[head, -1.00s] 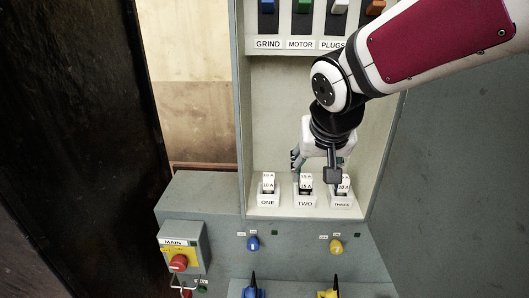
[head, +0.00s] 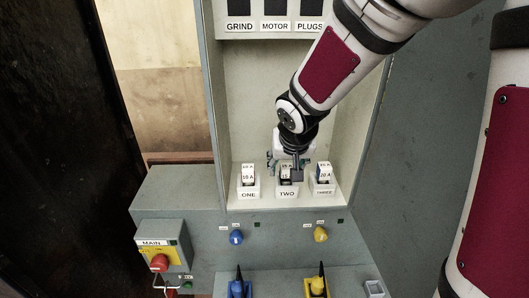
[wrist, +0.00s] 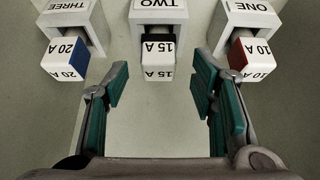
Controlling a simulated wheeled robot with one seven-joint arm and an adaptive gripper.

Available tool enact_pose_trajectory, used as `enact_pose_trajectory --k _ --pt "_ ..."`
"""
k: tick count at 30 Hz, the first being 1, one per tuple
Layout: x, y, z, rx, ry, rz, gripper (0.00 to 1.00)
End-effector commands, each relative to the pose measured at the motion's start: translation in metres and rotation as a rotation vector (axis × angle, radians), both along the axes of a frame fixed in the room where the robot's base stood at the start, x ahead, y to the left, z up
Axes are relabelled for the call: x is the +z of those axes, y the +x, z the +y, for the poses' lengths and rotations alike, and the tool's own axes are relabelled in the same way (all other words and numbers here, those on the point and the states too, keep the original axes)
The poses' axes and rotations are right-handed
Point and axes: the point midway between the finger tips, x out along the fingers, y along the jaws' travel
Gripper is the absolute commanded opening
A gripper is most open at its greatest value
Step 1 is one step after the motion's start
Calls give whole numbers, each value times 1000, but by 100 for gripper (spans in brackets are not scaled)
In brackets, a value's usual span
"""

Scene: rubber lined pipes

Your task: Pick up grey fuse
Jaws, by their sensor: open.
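The fuse in the socket labelled TWO, marked 15 A, shows a dark grey side below its white cap (wrist: 158,58); in the head view it is mostly hidden behind my gripper (head: 287,162). In the wrist view, my gripper (wrist: 160,88) is open and empty. Its green-padded fingers stand apart on either side of the line of this fuse, with their tips just short of it and no contact visible. The fuse sits upright in its white socket (head: 287,191).
A 10 A fuse with a red side (wrist: 247,56) is in socket ONE, and a 20 A fuse with a blue side (wrist: 66,58) is in socket THREE, close to either side. Cabinet walls (head: 215,120) enclose the shelf. A red main switch (head: 160,262) is at lower left.

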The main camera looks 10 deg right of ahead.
Motion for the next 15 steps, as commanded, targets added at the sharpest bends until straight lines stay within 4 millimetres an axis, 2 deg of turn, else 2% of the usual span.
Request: enact_pose_trajectory --k 7,15 --pt "-25 14 -5 -1 -1 2 52" --pt "-29 17 -5 0 0 -1 52"
